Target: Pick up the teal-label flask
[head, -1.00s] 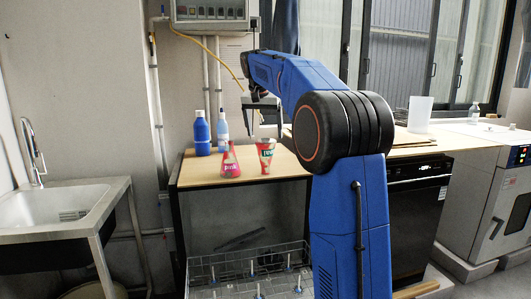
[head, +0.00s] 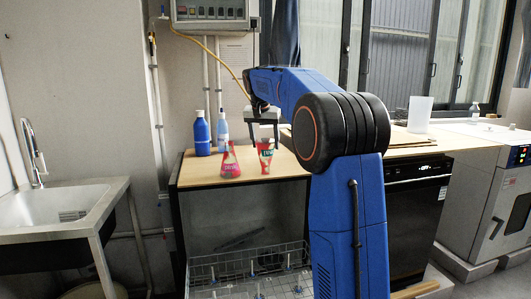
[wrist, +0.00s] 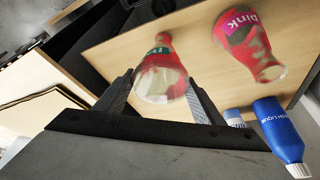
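The teal-label flask (head: 265,158), red with a teal band, stands on the wooden worktop, right of the pink-label flask (head: 230,162). It looks wider at its top than at its bottom. In the wrist view the teal-label flask (wrist: 162,78) shows between my two fingers, its broad pale end toward the camera. My gripper (head: 263,138) points down just above it in the head view. In the wrist view my gripper (wrist: 160,100) is open, with a finger on each side of the flask and visible gaps. I cannot tell how far down the fingers reach along it.
The pink-label flask (wrist: 243,42) stands close beside. A blue bottle (head: 202,134) and a pale blue bottle (head: 223,132) stand behind on the worktop (head: 196,176). A wire rack (head: 250,268) sits below the front edge. A sink (head: 60,210) is at left.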

